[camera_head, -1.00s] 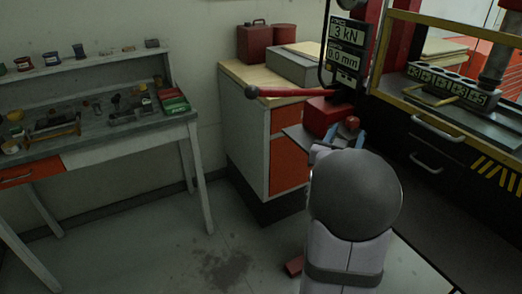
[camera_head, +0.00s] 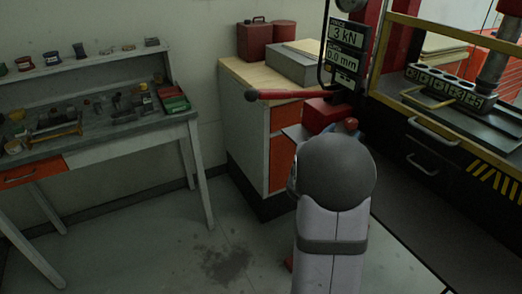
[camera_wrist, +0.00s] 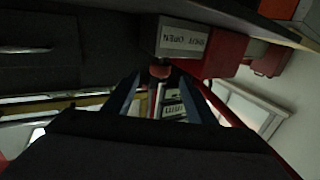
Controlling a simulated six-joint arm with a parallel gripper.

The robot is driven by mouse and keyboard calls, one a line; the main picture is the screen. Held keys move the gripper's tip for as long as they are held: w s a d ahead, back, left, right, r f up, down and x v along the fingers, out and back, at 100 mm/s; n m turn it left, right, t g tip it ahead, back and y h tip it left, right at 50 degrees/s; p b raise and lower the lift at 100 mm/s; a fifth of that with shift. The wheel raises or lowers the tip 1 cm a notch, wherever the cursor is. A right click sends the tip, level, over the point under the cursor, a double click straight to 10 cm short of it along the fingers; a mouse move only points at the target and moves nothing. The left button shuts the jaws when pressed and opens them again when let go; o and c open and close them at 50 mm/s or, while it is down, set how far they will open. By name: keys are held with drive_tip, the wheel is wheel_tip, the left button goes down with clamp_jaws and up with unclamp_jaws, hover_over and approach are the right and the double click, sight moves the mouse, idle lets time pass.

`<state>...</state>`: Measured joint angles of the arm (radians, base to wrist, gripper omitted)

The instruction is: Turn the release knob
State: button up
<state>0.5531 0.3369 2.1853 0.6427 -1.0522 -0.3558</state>
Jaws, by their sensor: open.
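The release knob (camera_head: 351,124) is a small red ball at the front of a red block (camera_head: 325,114) on the press. In the wrist view the knob (camera_wrist: 160,72) shows between the tips of my gripper (camera_wrist: 158,82), below a grey plate with lettering (camera_wrist: 183,39) that appears upside down. My gripper's blue fingers are apart, one on each side of the knob. I cannot tell whether either finger touches it. In the head view my own arm hides most of the gripper.
A red lever with a dark ball end (camera_head: 252,96) sticks out left above the knob. Two displays (camera_head: 346,49) read 3 kN and 0.0 mm. The yellow-framed press (camera_head: 470,142) stands right, a wooden-topped cabinet (camera_head: 243,72) behind, a workbench (camera_head: 130,140) left.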

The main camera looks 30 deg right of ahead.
drive_tip(key=shift+v, duration=0.9)
drive_tip(key=w+a+n+y+p, duration=0.3)
drive_tip(key=a+y+p, duration=0.2)
drive_tip(key=a, duration=0.6)
drive_tip(key=w+a+n+t+y+p, duration=0.1)
drive_tip(key=w+a+n+y+p, duration=0.1)
drive_tip(key=a+y+p, duration=0.4)
drive_tip(key=shift+w+a+r+n+y+p, duration=0.35)
drive_tip(key=shift+a+n+p, duration=0.6)
drive_tip(key=shift+a, duration=1.7)
drive_tip(key=shift+f, duration=0.15)
